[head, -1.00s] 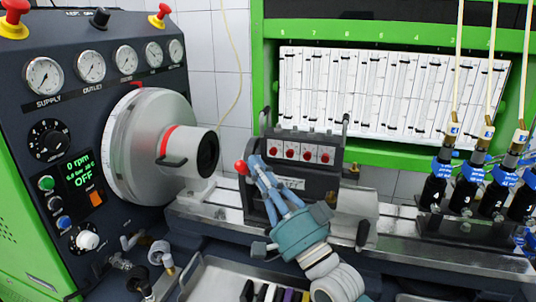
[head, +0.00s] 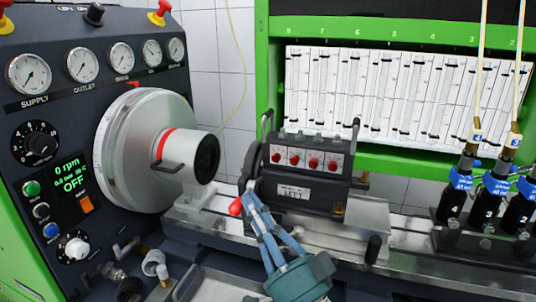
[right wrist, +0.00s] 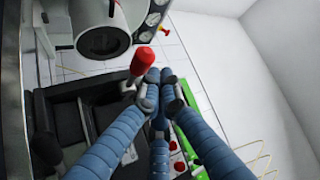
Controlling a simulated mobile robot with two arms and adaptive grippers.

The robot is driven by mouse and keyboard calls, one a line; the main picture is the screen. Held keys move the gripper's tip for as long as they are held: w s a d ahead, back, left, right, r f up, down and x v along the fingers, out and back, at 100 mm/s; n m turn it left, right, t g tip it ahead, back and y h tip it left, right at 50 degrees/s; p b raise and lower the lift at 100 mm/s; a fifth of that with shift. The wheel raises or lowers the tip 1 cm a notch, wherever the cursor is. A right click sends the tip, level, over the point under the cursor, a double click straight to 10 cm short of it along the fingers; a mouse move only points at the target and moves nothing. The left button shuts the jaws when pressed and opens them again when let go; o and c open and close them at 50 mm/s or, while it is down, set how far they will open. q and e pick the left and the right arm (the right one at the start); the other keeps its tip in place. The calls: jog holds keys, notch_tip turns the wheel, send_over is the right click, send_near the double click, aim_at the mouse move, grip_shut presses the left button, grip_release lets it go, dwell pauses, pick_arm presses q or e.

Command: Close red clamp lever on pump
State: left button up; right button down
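The clamp lever's red grip (head: 236,206) sits at the left end of the dark pump block (head: 305,190), low beside its front left corner. In the right wrist view the red grip (right wrist: 142,60) stands on a short metal stem just beyond my fingers. My right gripper (head: 250,190) has its blue fingers drawn together at the tips, right beside the lever. In the right wrist view its fingertips (right wrist: 158,77) lie close by the grip's right side; I cannot tell whether they touch it. Nothing shows between the tips. My left gripper is not in view.
A grey drive drum (head: 150,150) with a dark shaft opening faces the pump from the left. Black injectors (head: 490,200) stand on the rail at the right. A metal tray (head: 215,285) lies in front. Upright levers rise from the pump's top.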

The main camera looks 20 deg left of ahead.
jog(key=shift+f, duration=0.25)
dwell(0.3)
jog(key=v, duration=1.2)
jog(key=shift+r, duration=0.15)
